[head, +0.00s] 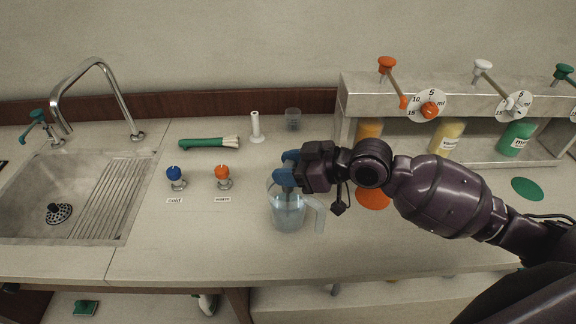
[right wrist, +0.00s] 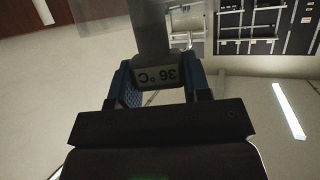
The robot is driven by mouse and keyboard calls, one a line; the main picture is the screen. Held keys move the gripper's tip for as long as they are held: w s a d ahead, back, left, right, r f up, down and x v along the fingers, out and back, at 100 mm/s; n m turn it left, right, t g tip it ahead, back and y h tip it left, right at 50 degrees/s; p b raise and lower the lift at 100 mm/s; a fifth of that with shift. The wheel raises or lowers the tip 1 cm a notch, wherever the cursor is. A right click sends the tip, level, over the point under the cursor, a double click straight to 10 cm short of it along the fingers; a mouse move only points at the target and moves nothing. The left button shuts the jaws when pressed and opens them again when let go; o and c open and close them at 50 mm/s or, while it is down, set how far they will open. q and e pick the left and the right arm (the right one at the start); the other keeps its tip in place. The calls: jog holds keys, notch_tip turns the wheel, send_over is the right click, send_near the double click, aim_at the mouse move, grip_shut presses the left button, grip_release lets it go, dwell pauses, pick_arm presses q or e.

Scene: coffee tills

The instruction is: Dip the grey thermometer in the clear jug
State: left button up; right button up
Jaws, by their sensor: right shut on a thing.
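The clear jug (head: 288,219) stands on the counter with its handle to the right and pale water inside. My right gripper (head: 286,172) is over the jug's mouth, shut on the grey thermometer. In the right wrist view the thermometer (right wrist: 152,40) sits between the blue fingers (right wrist: 158,82), its display reading 36 °C upside down. In the head view the thermometer's stem points down into the jug; how deep its tip reaches is hard to tell. My left gripper is not in view.
A blue knob (head: 173,173) labelled cold and an orange knob (head: 222,172) labelled warm stand left of the jug. A green-handled brush (head: 205,143), a white upright holder (head: 256,127) and a small clear cup (head: 293,119) are behind. The sink (head: 70,200) is at left, the dispenser shelf (head: 450,95) at right.

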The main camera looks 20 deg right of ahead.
jog(key=shift+d, duration=0.1)
dwell(0.3)
jog(key=shift+s+d, duration=0.15)
jog(key=shift+d, duration=0.25)
jog(key=shift+a+r, duration=0.1)
jog(key=shift+a, duration=0.15)
jog(key=shift+a+p, duration=0.25)
jog(key=shift+p, duration=0.1)
jog(key=shift+d, duration=0.5)
